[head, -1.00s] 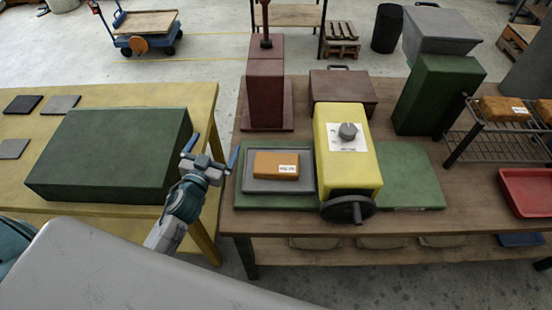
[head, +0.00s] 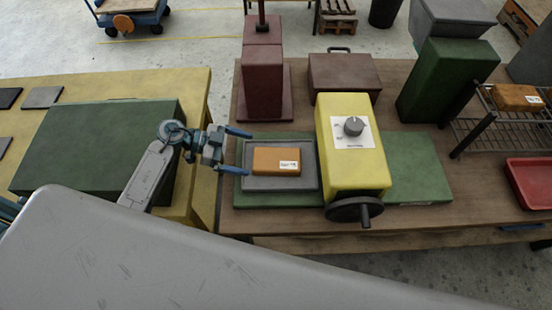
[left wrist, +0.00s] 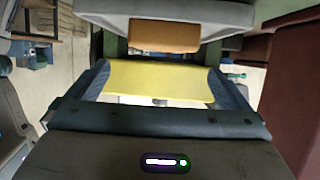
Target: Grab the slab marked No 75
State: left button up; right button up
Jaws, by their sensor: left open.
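An orange-brown slab (head: 276,161) with a small white label lies on a grey tray (head: 250,185) to the left of the yellow machine. The label is too small to read surely. The slab shows in the left wrist view (left wrist: 164,36) near the top, beside the grey tray (left wrist: 110,8). My left gripper (head: 242,151) is open and empty, its fingers pointing right at the slab's left end. The fingertips are by the tray's left edge, a short gap from the slab. My right gripper is not in view.
The yellow machine (head: 345,165) with a dial and dark handwheel (head: 355,210) stands close right of the tray. A dark red press (head: 262,80) stands behind. Another orange slab (head: 517,97) lies on a wire rack; a red tray (head: 530,182) sits at right.

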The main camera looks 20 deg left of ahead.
aim_at(272, 158)
pick_arm(q)
jog(key=b+x, duration=0.2)
jog(key=x, duration=0.2)
jog(key=shift+w+d, duration=0.1)
jog(key=shift+d, duration=0.1)
jog(key=b+x, duration=0.4)
jog(key=shift+w+f, duration=0.1)
jog(key=shift+f, duration=0.1)
jog(key=shift+w+d, duration=0.1)
jog(key=shift+d, duration=0.3)
jog(key=shift+c, duration=0.4)
jog(key=c, duration=1.1)
jog(key=shift+c, duration=0.5)
jog(key=shift+r, duration=0.15)
